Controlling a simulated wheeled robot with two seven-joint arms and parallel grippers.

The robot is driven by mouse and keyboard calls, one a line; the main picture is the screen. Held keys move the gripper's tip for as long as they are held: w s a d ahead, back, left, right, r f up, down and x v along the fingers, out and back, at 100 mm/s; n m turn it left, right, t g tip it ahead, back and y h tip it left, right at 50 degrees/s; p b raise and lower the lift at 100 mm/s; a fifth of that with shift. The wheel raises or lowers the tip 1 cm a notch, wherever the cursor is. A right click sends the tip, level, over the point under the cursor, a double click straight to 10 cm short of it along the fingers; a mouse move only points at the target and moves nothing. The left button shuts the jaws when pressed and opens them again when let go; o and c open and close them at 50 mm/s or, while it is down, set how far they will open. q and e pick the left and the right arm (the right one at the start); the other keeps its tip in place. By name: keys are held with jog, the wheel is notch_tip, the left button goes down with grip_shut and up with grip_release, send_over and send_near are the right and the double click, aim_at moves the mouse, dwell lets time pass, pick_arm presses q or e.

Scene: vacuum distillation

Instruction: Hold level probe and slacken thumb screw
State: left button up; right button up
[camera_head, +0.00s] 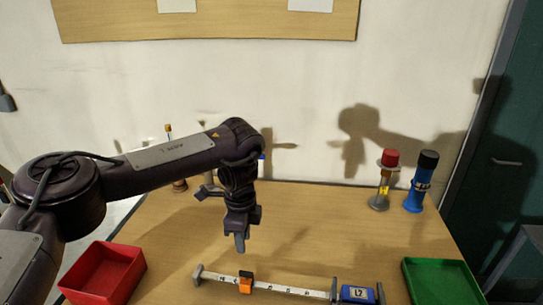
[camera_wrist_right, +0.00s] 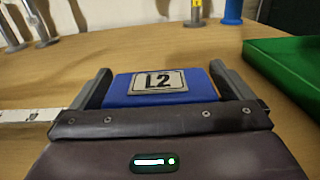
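I cannot make out the thumb screw clearly. My right gripper (camera_wrist_right: 160,85) has its fingers against both sides of the blue block (camera_wrist_right: 158,88), with no clear gap in the wrist view. My left gripper (camera_head: 240,243) points down above the orange piece, apart from it. Its fingers overlap, so its opening is hidden.
A red tray (camera_head: 88,290) lies at the front left and a green tray (camera_head: 407,270) at the front right. A red-capped stand (camera_head: 385,180) and a blue cylinder with a black top (camera_head: 421,182) stand at the back right. The middle of the table is clear.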

jog(key=shift+s, duration=0.1)
jog(key=s, duration=0.4)
jog(key=s+a, duration=0.1)
jog(key=s, duration=0.6)
jog(key=shift+s+a, duration=0.15)
jog(key=shift+s, duration=0.2)
jog(key=shift+s, duration=0.1)
